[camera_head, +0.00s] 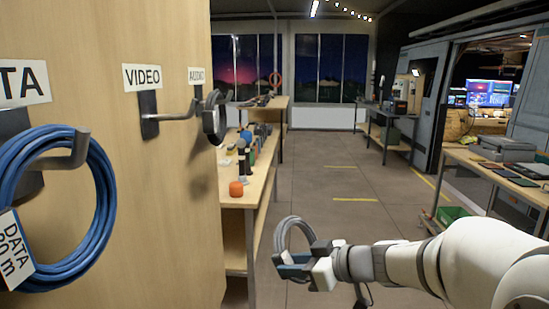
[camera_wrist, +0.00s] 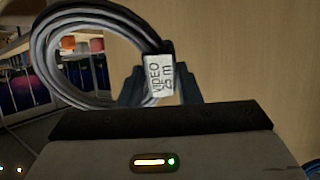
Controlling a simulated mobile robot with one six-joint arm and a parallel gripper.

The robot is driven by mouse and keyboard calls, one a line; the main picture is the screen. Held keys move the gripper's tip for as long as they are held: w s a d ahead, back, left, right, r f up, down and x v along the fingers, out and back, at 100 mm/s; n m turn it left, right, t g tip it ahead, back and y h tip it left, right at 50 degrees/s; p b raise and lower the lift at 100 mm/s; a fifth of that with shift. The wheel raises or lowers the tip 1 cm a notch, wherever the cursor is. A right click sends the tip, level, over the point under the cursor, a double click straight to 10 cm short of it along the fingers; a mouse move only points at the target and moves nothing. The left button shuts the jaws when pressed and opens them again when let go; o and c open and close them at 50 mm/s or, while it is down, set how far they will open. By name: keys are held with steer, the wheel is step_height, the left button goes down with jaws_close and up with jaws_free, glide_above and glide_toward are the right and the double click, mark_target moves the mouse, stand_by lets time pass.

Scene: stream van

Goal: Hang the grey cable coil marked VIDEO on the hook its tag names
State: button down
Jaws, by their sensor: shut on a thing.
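The grey cable coil (camera_head: 292,232) is held in my gripper (camera_head: 296,266), low in front of and to the right of the wooden board (camera_head: 160,210). In the wrist view the coil (camera_wrist: 48,62) hangs between the dark fingers (camera_wrist: 160,92), with a white tag (camera_wrist: 160,76) reading VIDEO 25 m. The VIDEO hook (camera_head: 172,116) sticks out from the board under the VIDEO sign (camera_head: 142,77) and is empty. My gripper is well apart from the hook, below it and to its right.
A blue coil tagged DATA (camera_head: 98,190) hangs on the left hook. A dark coil (camera_head: 214,118) hangs on the hook under the AUDIO sign (camera_head: 197,75). A cluttered shelf bench (camera_head: 262,190) stands behind the board. The floor (camera_head: 330,195) in the middle is clear; a table (camera_head: 480,165) stands right.

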steer(key=s+a+r+n+g+y+p, duration=0.2)
steer(key=r+y, duration=0.1)
steer(key=r, duration=0.7)
steer(key=s+a+r+n+g+y+p, duration=0.1)
steer(key=s+r+n+g+y+p, duration=0.15)
steer(key=r, duration=0.75)
steer(key=s+a+r+n+g+y+p, duration=0.1)
steer(key=s+a+r+y+p, duration=0.15)
steer(key=r, duration=0.75)
steer(key=w+a+f+p, duration=0.1)
steer(key=a+f+p, duration=0.1)
steer(key=a+p, duration=0.6)
steer(key=a, duration=0.7)
steer(key=shift+w+f+p, duration=0.15)
steer(key=shift+f+p, duration=0.15)
steer(key=shift+f, duration=0.1)
steer(key=c, duration=1)
jaws_free()
steer(key=shift+o, duration=0.2)
steer(key=shift+d+f, duration=0.1)
